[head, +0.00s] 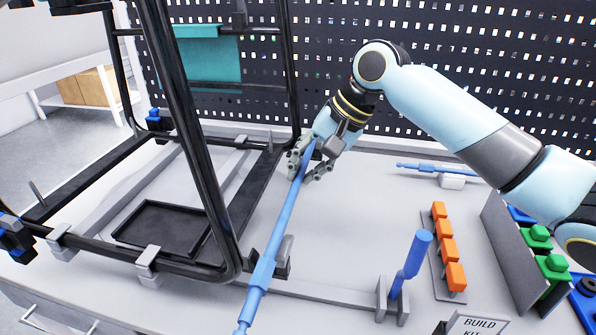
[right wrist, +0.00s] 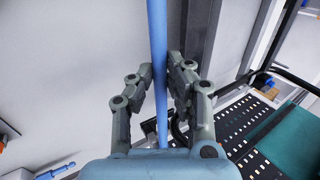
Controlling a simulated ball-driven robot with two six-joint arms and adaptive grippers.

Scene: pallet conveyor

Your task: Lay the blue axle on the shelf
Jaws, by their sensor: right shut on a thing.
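My right gripper (head: 311,170) is shut on a long blue axle (head: 273,240), near its upper end. The axle slants from the fingers down toward the front edge, passing in front of the black tube frame's right side. In the right wrist view the blue axle (right wrist: 158,65) runs between the fingers of my right gripper (right wrist: 160,85). A second blue axle (head: 430,168) lies at the back right by a small white block. I cannot tell which surface is the shelf; a flat black tray (head: 165,228) sits low inside the frame. My left gripper is not in view.
The black tube frame (head: 185,120) stands on the left of the grey table. A blue rod (head: 411,265) leans in a grey bracket.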

